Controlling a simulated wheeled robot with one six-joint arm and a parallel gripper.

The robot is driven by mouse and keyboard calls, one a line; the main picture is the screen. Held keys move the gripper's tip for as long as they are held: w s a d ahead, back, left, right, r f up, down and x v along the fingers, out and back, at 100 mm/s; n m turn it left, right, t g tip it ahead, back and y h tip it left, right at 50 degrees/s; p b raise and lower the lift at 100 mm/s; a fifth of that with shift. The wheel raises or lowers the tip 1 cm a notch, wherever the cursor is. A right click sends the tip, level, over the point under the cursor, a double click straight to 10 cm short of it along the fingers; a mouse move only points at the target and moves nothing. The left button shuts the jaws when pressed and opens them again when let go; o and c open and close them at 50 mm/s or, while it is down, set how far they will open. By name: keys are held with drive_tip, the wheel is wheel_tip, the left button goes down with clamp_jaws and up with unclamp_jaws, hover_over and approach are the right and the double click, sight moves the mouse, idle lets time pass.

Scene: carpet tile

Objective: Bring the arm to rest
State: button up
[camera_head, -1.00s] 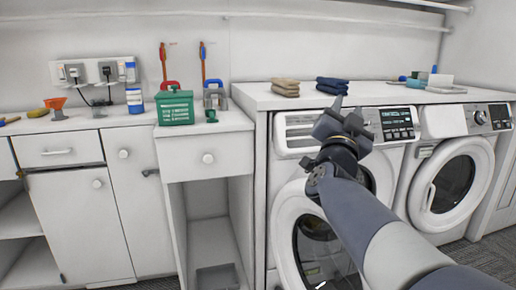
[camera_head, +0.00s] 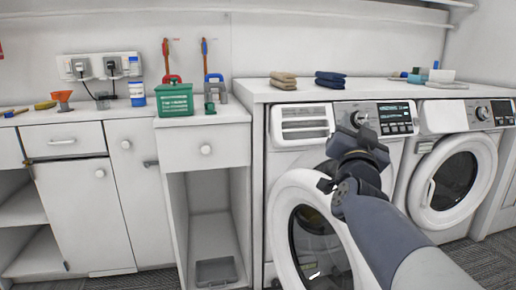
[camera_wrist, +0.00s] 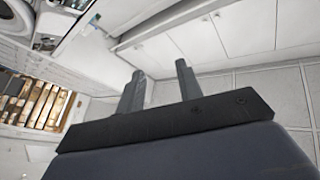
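My gripper (camera_head: 360,128) is raised in front of the left washing machine, near its control panel, with my arm reaching in from the lower right. In the wrist view, its two fingers (camera_wrist: 160,75) stand apart with nothing between them, so it is open and empty. In the head view, the gripper and arm overlap part of the left machine (camera_head: 300,150). I cannot tell the exact distance between the gripper and the machine front.
The left machine's round door (camera_head: 283,240) stands out from its front, seemingly swung open. A second machine (camera_head: 442,120) stands to the right. Folded tan cloths (camera_head: 283,82) and blue cloths (camera_head: 331,80) lie on top. A green basket (camera_head: 175,101) sits on the left counter.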

drive_tip(key=shift+s+a+f+n+y, duration=0.1)
drive_tip(key=shift+a+f+n+y, duration=0.1)
drive_tip(key=shift+f, duration=0.35)
drive_tip(key=shift+s+a+f+n+y, duration=0.1)
drive_tip(key=shift+a+f+n+y, duration=0.1)
drive_tip(key=shift+f, duration=0.3)
